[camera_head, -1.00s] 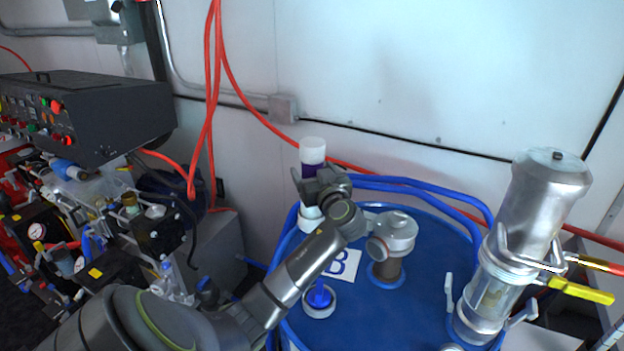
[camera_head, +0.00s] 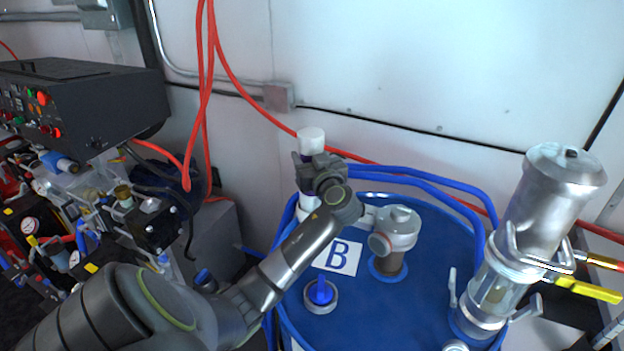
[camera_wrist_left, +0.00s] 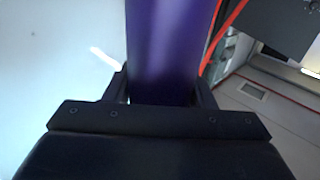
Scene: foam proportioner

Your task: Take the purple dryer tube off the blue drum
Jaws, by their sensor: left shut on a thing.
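The purple dryer tube (camera_head: 317,151) has a white top cap and stands upright at the far left edge of the blue drum (camera_head: 355,312). My left gripper (camera_head: 313,170) is shut around its middle and hides much of the purple body. White shows below the gripper at the tube's lower end. I cannot tell whether that end touches the drum's fitting. In the left wrist view the purple tube (camera_wrist_left: 168,50) runs up between the two fingers (camera_wrist_left: 163,90). My right gripper is not in view.
On the drum stand a grey-white elbow fitting (camera_head: 396,230), a blue-capped port (camera_head: 320,294), a "B" label (camera_head: 338,256) and a large metal cylinder pump (camera_head: 535,225). Blue hoses (camera_head: 425,180) arc behind. Red hoses (camera_head: 208,90) hang at the wall. Machinery (camera_head: 90,215) fills the left.

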